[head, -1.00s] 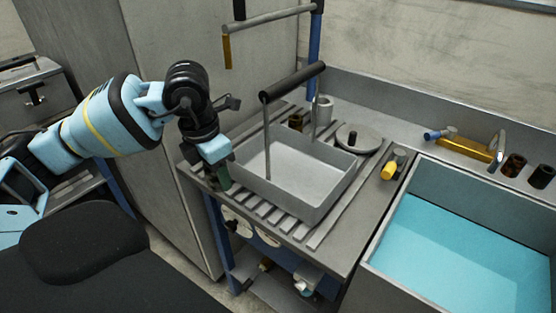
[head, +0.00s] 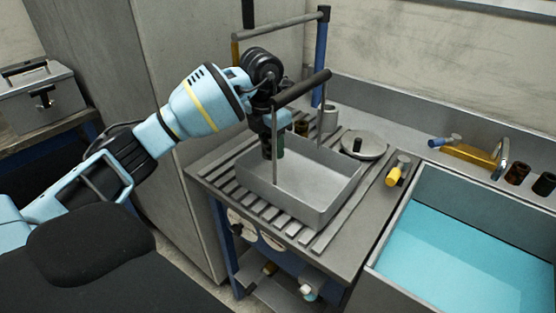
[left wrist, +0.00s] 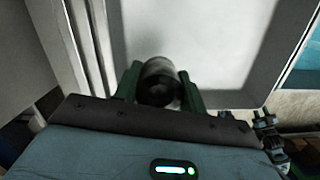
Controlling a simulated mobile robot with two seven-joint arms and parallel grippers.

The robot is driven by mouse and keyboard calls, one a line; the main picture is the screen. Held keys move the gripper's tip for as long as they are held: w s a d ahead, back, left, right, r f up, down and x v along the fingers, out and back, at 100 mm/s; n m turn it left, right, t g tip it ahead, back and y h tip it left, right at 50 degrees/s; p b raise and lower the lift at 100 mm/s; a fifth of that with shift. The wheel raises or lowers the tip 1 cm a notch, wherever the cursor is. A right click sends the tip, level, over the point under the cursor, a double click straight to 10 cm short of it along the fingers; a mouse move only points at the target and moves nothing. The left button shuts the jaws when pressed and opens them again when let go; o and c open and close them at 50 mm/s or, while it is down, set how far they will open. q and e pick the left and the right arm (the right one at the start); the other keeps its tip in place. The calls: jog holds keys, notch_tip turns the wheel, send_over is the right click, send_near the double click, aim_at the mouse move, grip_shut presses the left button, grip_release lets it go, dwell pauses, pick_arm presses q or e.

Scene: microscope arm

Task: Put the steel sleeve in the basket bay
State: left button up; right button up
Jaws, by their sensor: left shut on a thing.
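My left gripper (head: 274,152) is over the back left part of the grey basket (head: 327,211), pointing down beside the basket's handle post. In the left wrist view its green fingers are shut on a dark, shiny round piece (left wrist: 158,76), which looks like the steel sleeve. The basket's pale floor (left wrist: 200,40) lies below it, with a gap I cannot judge. In the head view the held piece is mostly hidden by the fingers. No dividers show inside the basket. My right gripper is in neither view.
The basket's handle bar (head: 302,88) crosses above it near my arm. A grey cylinder (head: 330,118), a brown cylinder (head: 301,128) and a round lid (head: 364,143) stand behind. A yellow-handled valve (head: 394,176) and a blue bath (head: 460,250) are at the right.

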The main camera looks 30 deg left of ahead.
aim_at(279, 170)
pick_arm(q)
jog(key=w, duration=0.1)
jog(key=w+f, duration=0.1)
jog(key=shift+w+d+f, duration=0.1)
jog(key=shift+w+d, duration=0.05)
jog(key=shift+w, duration=0.15)
jog(key=shift+f, duration=2.85)
jog(key=shift+f, duration=0.15)
jog(key=o, duration=1.2)
jog(key=shift+s+r, duration=0.15)
jog(key=shift+r, duration=1.15)
jog(key=shift+s+r, duration=0.2)
jog(key=shift+r, duration=1.05)
jog(key=shift+s+r, duration=0.15)
jog(key=shift+r, duration=1.15)
